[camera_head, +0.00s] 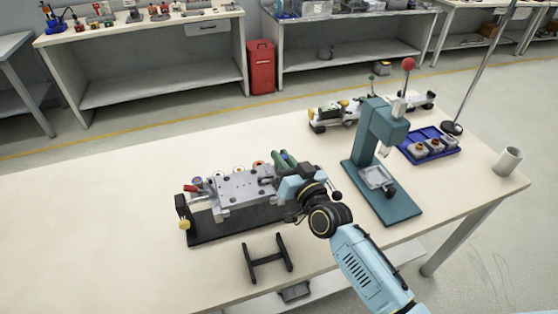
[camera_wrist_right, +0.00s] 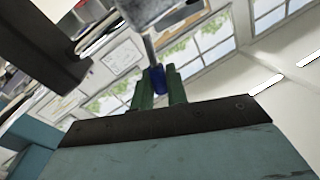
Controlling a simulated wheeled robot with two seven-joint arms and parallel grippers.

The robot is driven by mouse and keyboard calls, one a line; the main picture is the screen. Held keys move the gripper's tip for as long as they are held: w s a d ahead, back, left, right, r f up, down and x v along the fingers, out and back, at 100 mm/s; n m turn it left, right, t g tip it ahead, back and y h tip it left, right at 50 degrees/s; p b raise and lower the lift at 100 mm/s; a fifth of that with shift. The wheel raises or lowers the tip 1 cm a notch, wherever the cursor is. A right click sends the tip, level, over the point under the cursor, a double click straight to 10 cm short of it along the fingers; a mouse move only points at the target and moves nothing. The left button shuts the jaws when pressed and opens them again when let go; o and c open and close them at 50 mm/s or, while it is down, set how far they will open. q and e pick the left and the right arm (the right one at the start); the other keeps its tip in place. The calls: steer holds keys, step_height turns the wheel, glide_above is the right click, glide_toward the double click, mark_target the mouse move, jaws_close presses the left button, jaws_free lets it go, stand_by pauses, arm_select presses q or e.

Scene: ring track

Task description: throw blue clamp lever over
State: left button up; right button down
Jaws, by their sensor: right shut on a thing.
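My right gripper (camera_head: 284,159) is at the right end of a clamping fixture (camera_head: 238,188). The fixture has a grey metal block on a black base. In the right wrist view, the green fingers (camera_wrist_right: 158,90) are shut on the blue clamp lever (camera_wrist_right: 157,79), whose blue grip shows between them. A grey metal arm runs up from it in that view. In the head view, my gripper and wrist hide the blue lever. A red handle (camera_head: 190,188) shows at the fixture's left end. My left gripper is not in view.
A teal press (camera_head: 378,150) with a red knob stands right of my arm. A black stand (camera_head: 266,260) is near the front edge. The table's left side is clear.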

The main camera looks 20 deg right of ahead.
steer(key=m, duration=0.2)
steer(key=d+f+m+b, duration=0.1)
steer(key=m, duration=0.1)
steer(key=shift+d+t, duration=0.3)
steer(key=shift+d+f+m+t+h+b, duration=0.15)
steer(key=shift+d+m+h+b, duration=0.15)
steer(key=shift+m, duration=0.4)
steer(key=shift+d+f+m+t+h+b, duration=0.1)
steer(key=shift+f+m+h+b, duration=0.2)
steer(key=shift+m, duration=0.4)
steer(key=shift+d+f+m+t+h+b, duration=0.15)
steer(key=shift+m+b, duration=0.25)
steer(key=shift+m, duration=0.3)
steer(key=c, duration=1.5)
jaws_free()
steer(key=shift+o, duration=0.2)
